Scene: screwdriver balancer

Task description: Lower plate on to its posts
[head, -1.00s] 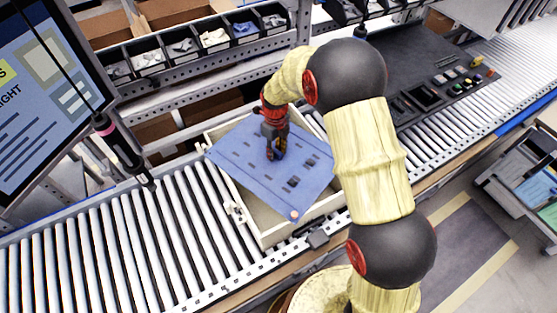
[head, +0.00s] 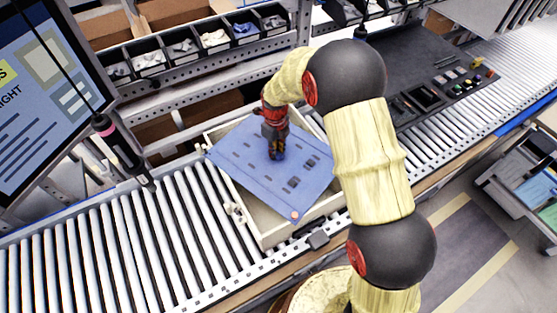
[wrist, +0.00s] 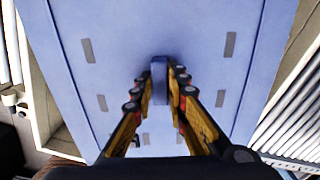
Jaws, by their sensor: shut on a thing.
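The blue plate (head: 245,160) with several dark slots lies over a cream open box (head: 268,233) in the head view, turned askew to the box so that a corner reaches past its left wall. The plate (wrist: 200,30) fills most of the wrist view. My gripper (head: 277,155) is above the middle of the plate. In the wrist view my gripper (wrist: 160,88) is shut on an upright blue tab (wrist: 159,80) of the plate. The posts are hidden under the plate, and I cannot tell whether the plate touches them.
The box stands on a roller conveyor (head: 110,245). A hanging screwdriver (head: 120,150) is to the left, near a monitor (head: 45,90). Parts bins (head: 190,45) line the back. A dark mat (head: 420,70) with tools lies to the right.

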